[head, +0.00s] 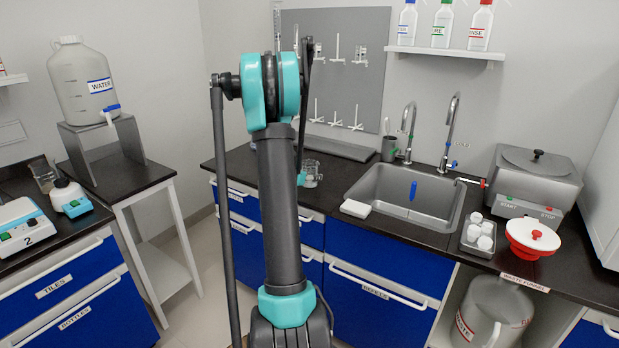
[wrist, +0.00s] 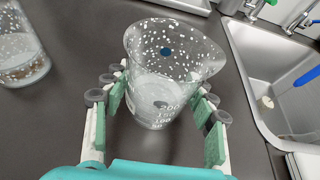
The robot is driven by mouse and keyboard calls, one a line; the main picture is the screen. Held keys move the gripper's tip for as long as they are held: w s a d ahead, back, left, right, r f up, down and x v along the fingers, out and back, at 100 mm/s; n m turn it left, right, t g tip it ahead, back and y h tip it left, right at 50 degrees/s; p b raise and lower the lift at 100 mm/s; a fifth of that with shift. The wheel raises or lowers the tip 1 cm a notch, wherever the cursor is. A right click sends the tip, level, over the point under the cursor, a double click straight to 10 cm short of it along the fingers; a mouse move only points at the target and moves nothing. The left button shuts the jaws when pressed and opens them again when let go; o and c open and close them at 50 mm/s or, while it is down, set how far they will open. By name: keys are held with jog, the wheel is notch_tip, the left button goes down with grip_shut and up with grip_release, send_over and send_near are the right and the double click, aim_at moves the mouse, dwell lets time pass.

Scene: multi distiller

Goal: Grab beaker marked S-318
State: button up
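A clear glass beaker (wrist: 165,85) with white specks, a blue dot and volume marks stands on the dark counter in the wrist view. No S-318 marking is readable on it. My gripper (wrist: 160,95) is open, with one green-padded finger on each side of this beaker and a small gap at each side. A second speckled glass vessel (wrist: 20,48) stands to the left, outside the fingers. In the head view my arm hides most of the gripper; a glass vessel (head: 311,172) shows just right of the arm, and I cannot tell which one it is.
The steel sink (head: 405,197) lies to the right of the beaker, with a blue object (head: 413,190) in it and two taps behind. A white block (head: 355,208) lies by the sink's front left corner. A pegboard with a drip tray (head: 340,148) stands behind.

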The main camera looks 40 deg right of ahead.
jog(key=c, duration=0.5)
jog(key=shift+r, duration=0.15)
